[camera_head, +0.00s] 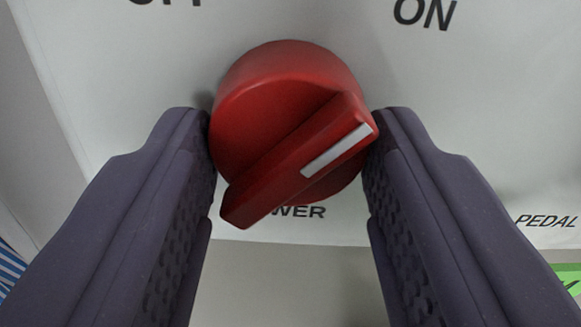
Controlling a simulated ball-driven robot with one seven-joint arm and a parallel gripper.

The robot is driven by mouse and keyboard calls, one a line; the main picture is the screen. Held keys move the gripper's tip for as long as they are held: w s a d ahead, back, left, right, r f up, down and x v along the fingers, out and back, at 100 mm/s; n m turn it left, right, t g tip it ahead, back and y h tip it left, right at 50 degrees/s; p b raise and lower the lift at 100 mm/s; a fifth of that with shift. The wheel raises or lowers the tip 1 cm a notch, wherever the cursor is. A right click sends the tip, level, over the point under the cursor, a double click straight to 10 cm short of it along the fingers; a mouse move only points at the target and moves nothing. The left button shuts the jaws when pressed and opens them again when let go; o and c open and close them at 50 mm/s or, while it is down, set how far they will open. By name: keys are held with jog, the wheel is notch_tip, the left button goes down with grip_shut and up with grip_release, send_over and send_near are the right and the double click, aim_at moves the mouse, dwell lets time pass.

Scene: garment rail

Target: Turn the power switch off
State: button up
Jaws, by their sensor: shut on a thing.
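The power switch (265,110) is a round red knob with a raised handle bar across it. A white line on the bar lies at its upper right end, so the bar slants from lower left to upper right, towards the ON label (425,13). The OFF label (165,3) is partly cut off at the top edge. My gripper (290,150) is shut on the knob, with one dark finger at its left side and one at its right. The knob covers part of the POWER label (302,212).
The knob sits on a white panel (100,70) whose lower edge runs below the label. A PEDAL label (547,221) and a green patch (568,272) are at the right. A blue and white striped thing (10,266) shows at the left edge.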

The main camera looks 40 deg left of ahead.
jog(key=n+b, duration=1.7)
jog(key=b, duration=0.8)
jog(key=shift+d, duration=0.1)
jog(key=shift+r+b, duration=0.1)
jog(key=shift+b, duration=0.25)
jog(key=o, duration=1.1)
jog(key=shift+c, duration=0.2)
